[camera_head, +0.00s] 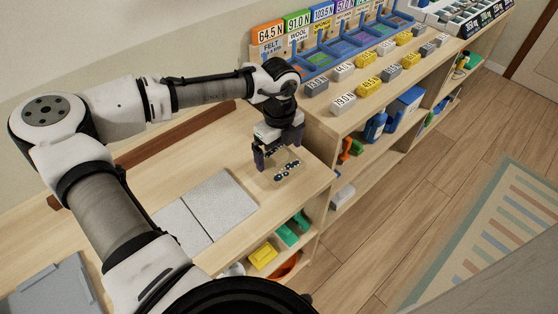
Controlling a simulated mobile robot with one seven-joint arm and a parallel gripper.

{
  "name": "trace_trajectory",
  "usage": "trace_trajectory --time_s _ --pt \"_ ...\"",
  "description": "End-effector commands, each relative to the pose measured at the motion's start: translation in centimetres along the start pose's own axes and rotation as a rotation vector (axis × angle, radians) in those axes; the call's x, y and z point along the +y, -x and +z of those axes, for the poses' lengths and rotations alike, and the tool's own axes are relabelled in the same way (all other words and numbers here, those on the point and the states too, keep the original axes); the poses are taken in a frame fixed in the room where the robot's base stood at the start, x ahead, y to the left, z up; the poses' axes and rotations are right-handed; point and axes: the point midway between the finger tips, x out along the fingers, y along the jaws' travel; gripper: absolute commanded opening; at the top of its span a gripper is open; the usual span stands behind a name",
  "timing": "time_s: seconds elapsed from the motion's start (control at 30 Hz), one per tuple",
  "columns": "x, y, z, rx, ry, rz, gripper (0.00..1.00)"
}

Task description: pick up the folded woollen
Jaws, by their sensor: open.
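No object shows clearly as a folded woollen; I cannot tell which item it is. A flat light-grey speckled piece (222,203), split by a seam or fold line, lies on the wooden bench left of my gripper. My gripper (279,155) points down over the right end of the bench, with its two dark fingers apart. Below and just right of it lies a small clear or tan tray (297,174) with several dark round pieces. I cannot tell whether the fingers touch it. Nothing shows held between the fingers.
Blue bottles (376,125) stand below. A grey panel (50,292) lies at lower left. Open floor and a striped rug (495,235) are at right.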

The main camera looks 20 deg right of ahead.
Motion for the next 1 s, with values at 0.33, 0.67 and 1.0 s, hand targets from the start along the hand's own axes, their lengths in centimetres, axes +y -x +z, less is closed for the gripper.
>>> trace_trajectory --time_s 0.33,0.67,1.0 --pt "0.0 -1.9 0.1 -0.001 0.003 -0.002 1.00" --pt "0.0 -1.8 0.1 -0.001 0.003 -0.002 0.65" --pt "0.0 -1.4 0.1 -0.001 0.004 -0.002 0.63"
